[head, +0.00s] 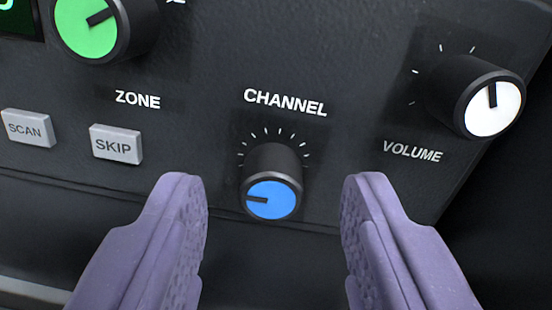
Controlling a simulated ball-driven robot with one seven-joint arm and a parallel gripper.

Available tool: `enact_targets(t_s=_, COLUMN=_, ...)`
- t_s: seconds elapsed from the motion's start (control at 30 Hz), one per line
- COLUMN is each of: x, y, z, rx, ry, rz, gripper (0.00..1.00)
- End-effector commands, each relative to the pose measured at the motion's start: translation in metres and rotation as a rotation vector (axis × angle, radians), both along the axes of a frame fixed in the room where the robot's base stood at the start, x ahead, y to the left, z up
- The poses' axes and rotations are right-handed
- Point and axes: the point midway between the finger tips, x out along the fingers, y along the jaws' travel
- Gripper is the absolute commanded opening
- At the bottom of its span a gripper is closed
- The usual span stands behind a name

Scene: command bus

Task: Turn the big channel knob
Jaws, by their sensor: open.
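The channel knob (271,188) is a black knob with a blue face, below the white word CHANNEL, near the middle of the head view. The dark mark on its face points left. White tick marks fan out around its upper side. My gripper (272,190) is open, with one purple finger to the left of the knob and the other to its right. A gap shows between the knob and each finger in the picture. How far the fingertips are from the panel is hard to tell.
A green-faced knob (86,27) sits at the upper left, above the word ZONE. A white-faced volume knob (490,100) is at the right. Grey SCAN (27,129) and SKIP (116,145) buttons are at the left. The panel's lower edge runs just below the channel knob.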

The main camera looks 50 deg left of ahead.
Motion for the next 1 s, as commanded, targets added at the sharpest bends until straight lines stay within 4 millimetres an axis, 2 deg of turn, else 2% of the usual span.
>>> enact_targets(t_s=0.3, x=0.0025, y=0.0036, z=0.0002, rx=-0.001, ry=0.001, rz=0.000, gripper=0.46)
enact_targets(t_s=0.5, x=0.0024, y=0.0035, z=0.0002, rx=-0.001, ry=0.001, rz=0.000, gripper=0.00)
enact_targets(t_s=0.77, x=0.0022, y=0.0036, z=-0.0007, rx=-0.012, ry=-0.012, rz=0.001, gripper=0.00)
enact_targets(t_s=1.0, x=0.0029, y=0.0032, z=-0.0018, rx=-0.075, ry=-0.094, rz=0.000, gripper=0.00)
